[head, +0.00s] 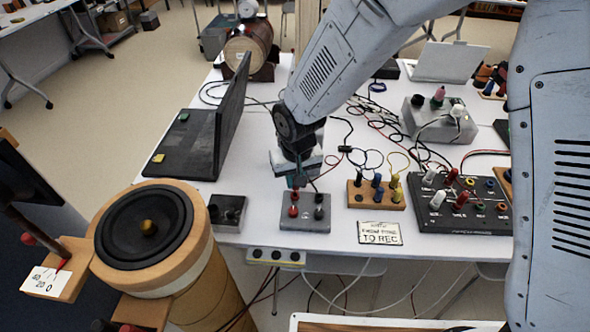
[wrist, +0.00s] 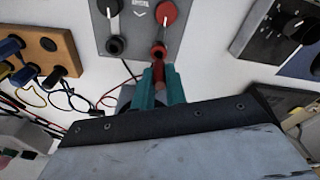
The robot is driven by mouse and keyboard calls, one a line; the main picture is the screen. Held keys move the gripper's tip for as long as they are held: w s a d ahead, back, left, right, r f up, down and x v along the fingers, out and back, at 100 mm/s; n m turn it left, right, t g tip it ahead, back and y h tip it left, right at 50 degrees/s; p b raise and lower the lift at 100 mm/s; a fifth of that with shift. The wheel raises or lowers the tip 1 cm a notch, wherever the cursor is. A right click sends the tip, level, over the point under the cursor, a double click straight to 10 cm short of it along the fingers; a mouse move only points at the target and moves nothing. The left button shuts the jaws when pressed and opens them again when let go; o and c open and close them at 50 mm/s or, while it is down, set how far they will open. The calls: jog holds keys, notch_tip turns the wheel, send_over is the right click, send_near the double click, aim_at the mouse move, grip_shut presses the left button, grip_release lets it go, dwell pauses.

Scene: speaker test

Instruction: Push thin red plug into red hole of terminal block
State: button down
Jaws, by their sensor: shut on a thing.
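The grey terminal block (head: 303,225) sits near the table's front edge, and its face also shows at the top of the wrist view (wrist: 140,14). It has a red knob (wrist: 173,14), a black knob and a black hole (wrist: 115,46). The red hole (wrist: 158,48) lies straight ahead of my gripper (wrist: 160,74). My gripper's teal fingers are shut on the thin red plug (wrist: 159,80). The plug lines up with the red hole; whether its tip is inside I cannot tell. In the head view, my gripper (head: 297,178) is just behind and above the block.
A wooden block with blue and yellow plugs (head: 362,197) stands right of the terminal block, with a black panel (head: 465,222) beyond. A small dark box (head: 228,212) is close on the left. A label card (head: 380,234) lies at the front edge. Loose cables lie behind.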

jog(key=shift+f, duration=1.15)
dwell(1.4)
jog(key=c, duration=1.3)
grip_release()
jog(key=shift+c, duration=0.2)
jog(key=shift+r, duration=0.1)
jog(key=shift+r, duration=3.6)
